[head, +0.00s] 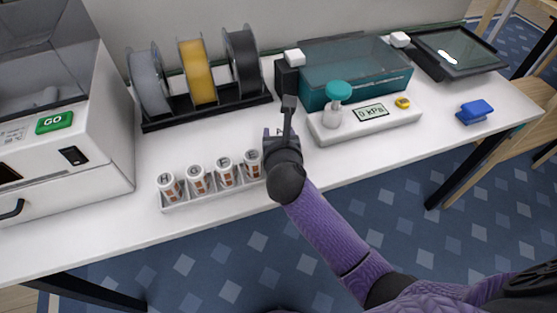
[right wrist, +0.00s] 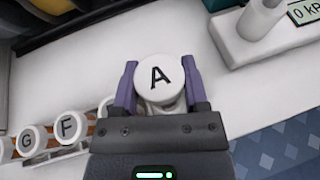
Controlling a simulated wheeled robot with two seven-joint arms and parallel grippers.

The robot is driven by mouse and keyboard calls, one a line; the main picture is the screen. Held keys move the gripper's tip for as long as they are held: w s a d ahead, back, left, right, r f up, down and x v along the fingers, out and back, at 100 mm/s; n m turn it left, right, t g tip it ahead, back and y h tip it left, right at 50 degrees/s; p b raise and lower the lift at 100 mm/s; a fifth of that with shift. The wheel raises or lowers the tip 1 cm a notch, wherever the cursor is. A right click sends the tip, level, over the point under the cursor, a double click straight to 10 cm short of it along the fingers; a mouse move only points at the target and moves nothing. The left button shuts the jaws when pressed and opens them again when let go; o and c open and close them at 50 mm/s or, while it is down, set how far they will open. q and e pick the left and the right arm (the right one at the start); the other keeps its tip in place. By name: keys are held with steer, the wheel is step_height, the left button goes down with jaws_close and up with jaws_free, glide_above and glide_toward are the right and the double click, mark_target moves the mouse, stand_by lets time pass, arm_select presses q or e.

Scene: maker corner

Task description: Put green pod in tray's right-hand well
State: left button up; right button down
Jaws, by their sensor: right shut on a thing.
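My right gripper (head: 281,135) is shut on a white-capped pod marked A (right wrist: 160,77). In the right wrist view its fingers (right wrist: 160,90) press on either side of the pod. The pod's side is mostly hidden, so I cannot tell if it is green. The white tray (head: 190,203) holds several white pods with brown-orange bands, marked H (head: 168,186), G (head: 198,179), F (head: 226,171) and E (head: 253,163). The held pod is by the tray's right end, which my gripper and arm hide. My left gripper is not in view.
A pump unit (head: 392,122) with a teal knob (head: 338,91) stands just right of my gripper. A spool rack (head: 165,121) is behind. A white machine (head: 110,140) is at left. A teal bin (head: 395,90) and blue block (head: 475,110) are at right.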

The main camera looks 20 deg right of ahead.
step_height(320, 180, down, 5)
steer(key=b, duration=0.2)
steer(key=shift+b, duration=0.4)
steer(key=shift+r, duration=0.15)
steer(key=shift+c, duration=1.9)
jaws_free()
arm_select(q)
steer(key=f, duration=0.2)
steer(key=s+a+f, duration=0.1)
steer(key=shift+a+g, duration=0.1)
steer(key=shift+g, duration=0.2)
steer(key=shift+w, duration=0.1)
